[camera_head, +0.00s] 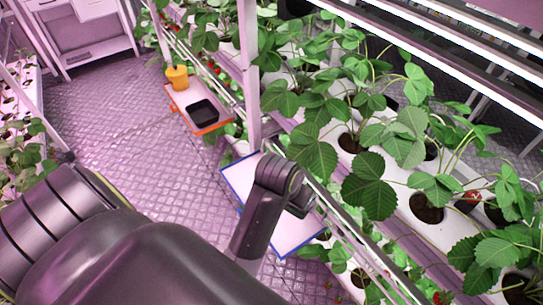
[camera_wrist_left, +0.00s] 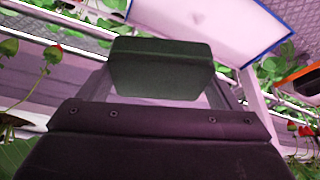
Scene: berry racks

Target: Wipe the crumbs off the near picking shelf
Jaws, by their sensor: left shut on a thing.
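The near picking shelf (camera_head: 288,228) is a pale board with a blue edge, beside the plant rack in the head view. It also shows at the top of the left wrist view (camera_wrist_left: 215,22). My left gripper (camera_wrist_left: 160,98) is shut on a dark grey-green block (camera_wrist_left: 160,66), seen in the left wrist view. In the head view my left arm's wrist hangs over the shelf and hides part of it; the fingers and block cannot be made out there. I cannot tell whether the block touches the shelf. No crumbs can be made out. My right gripper is not in view.
A farther orange-edged shelf (camera_head: 213,128) carries a yellow cup (camera_head: 177,77) and a black tray (camera_head: 203,112). A pale upright post (camera_head: 248,85) stands by the near shelf. Strawberry plants (camera_head: 370,185) overhang the rack rails on the right. The floor aisle (camera_head: 120,130) at left is clear.

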